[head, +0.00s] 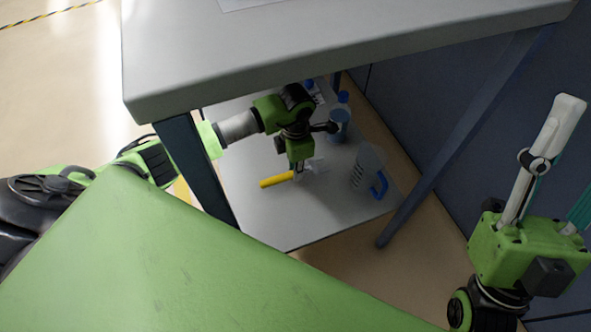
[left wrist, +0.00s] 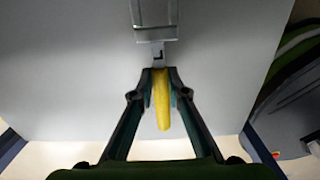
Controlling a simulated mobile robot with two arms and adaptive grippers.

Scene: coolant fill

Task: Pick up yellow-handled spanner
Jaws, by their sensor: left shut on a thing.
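The yellow-handled spanner (head: 276,180) is at the lower shelf under the table, its handle pointing left in the head view. Its pale metal end shows right of my left gripper (head: 297,172). In the left wrist view, the yellow handle (left wrist: 162,103) runs between the fingertips of my left gripper (left wrist: 160,76), which is shut on it near the metal end. I cannot tell whether the spanner touches the shelf. My right gripper (head: 545,160) is raised at the right, away from the shelf; its second finger is cut off by the picture edge.
A clear jug with a blue handle (head: 379,186) stands right of the spanner on the lower shelf (head: 275,225). A blue-capped bottle (head: 340,122) stands behind. The tabletop (head: 300,50) overhangs, and table legs (head: 201,165) flank the shelf. The shelf's front is clear.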

